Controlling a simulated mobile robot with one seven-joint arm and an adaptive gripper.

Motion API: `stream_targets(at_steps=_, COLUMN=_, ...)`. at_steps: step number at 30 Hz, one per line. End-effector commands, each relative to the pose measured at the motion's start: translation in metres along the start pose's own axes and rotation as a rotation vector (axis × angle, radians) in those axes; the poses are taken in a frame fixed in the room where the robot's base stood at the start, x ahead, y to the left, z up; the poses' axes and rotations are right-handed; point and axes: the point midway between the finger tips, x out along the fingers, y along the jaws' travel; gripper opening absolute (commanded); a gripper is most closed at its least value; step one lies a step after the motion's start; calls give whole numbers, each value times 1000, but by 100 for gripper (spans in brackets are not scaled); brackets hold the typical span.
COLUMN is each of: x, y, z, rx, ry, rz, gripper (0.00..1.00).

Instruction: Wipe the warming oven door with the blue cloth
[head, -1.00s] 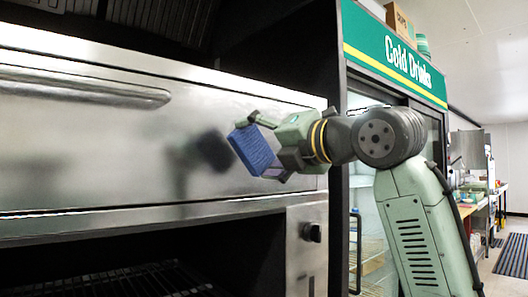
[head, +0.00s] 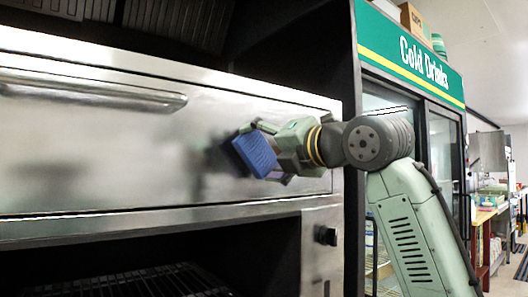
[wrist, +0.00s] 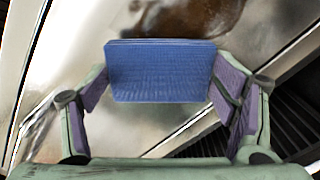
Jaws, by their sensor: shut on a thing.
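The warming oven door (head: 110,150) is a broad shiny steel panel with a long bar handle (head: 90,90) near its top left. The blue cloth (head: 256,155) is a folded, ribbed block in front of the door's right part. My gripper (head: 268,152) is shut on the cloth's sides. In the wrist view the cloth (wrist: 162,72) sits between the two purple-padded fingers (wrist: 160,90). The cloth is close to the steel, with its dark reflection beside it. I cannot tell whether it touches the door.
Below the door is a dark open compartment with a wire rack (head: 140,283). A knob (head: 326,236) sticks out on the lower right panel. A Cold Drinks fridge (head: 415,60) stands right of the oven. A shelf with goods (head: 490,195) is farther right.

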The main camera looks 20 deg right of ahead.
Motion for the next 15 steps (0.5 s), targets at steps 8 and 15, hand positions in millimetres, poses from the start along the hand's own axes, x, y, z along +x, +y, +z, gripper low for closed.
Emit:
stream_targets(at_steps=8, x=4, y=0, z=0, rx=0, ry=0, rz=1, gripper=53)
stream_targets(at_steps=15, x=8, y=1, z=0, rx=0, ry=0, rz=1, gripper=53)
